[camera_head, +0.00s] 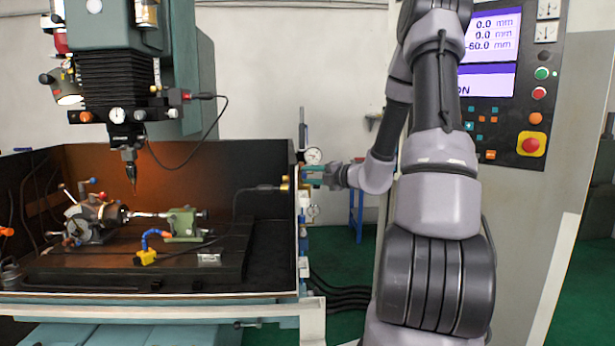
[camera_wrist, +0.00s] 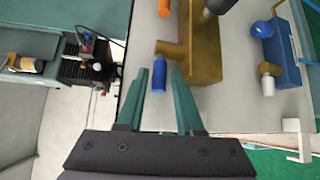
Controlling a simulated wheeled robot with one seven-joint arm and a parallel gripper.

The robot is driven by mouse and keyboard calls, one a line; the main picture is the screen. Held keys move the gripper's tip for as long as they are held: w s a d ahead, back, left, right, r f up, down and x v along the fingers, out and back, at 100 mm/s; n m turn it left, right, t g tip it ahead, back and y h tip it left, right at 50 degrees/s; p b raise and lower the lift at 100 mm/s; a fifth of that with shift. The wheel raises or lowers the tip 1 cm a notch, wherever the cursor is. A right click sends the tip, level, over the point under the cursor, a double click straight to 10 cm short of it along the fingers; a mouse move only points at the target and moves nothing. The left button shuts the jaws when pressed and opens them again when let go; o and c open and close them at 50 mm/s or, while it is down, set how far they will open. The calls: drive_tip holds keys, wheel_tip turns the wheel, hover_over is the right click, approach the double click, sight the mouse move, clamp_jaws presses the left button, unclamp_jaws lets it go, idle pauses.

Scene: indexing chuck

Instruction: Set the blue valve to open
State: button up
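The blue valve handle (camera_wrist: 158,77) shows in the wrist view as a short blue cylinder beside the brass valve body (camera_wrist: 203,50). It lies between the two teal fingers of my gripper (camera_wrist: 161,72), with a gap on each side. The fingers are apart and hold nothing that I can see. In the head view my gripper (camera_head: 312,174) reaches left to the brass fittings (camera_head: 287,183) on the machine's side panel. The blue handle cannot be made out there. Whether the fingers touch the valve body is unclear.
An orange knob (camera_wrist: 164,8) is at the valve body's far side. A blue unit (camera_wrist: 283,55) is mounted to the right on the panel. A round gauge (camera_head: 313,156) is just above my gripper. A control panel (camera_head: 507,80) stands behind my arm.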

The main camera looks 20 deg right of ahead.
drive_tip(key=shift+w+a, duration=0.3)
drive_tip(key=shift+w, duration=0.2)
clamp_jaws()
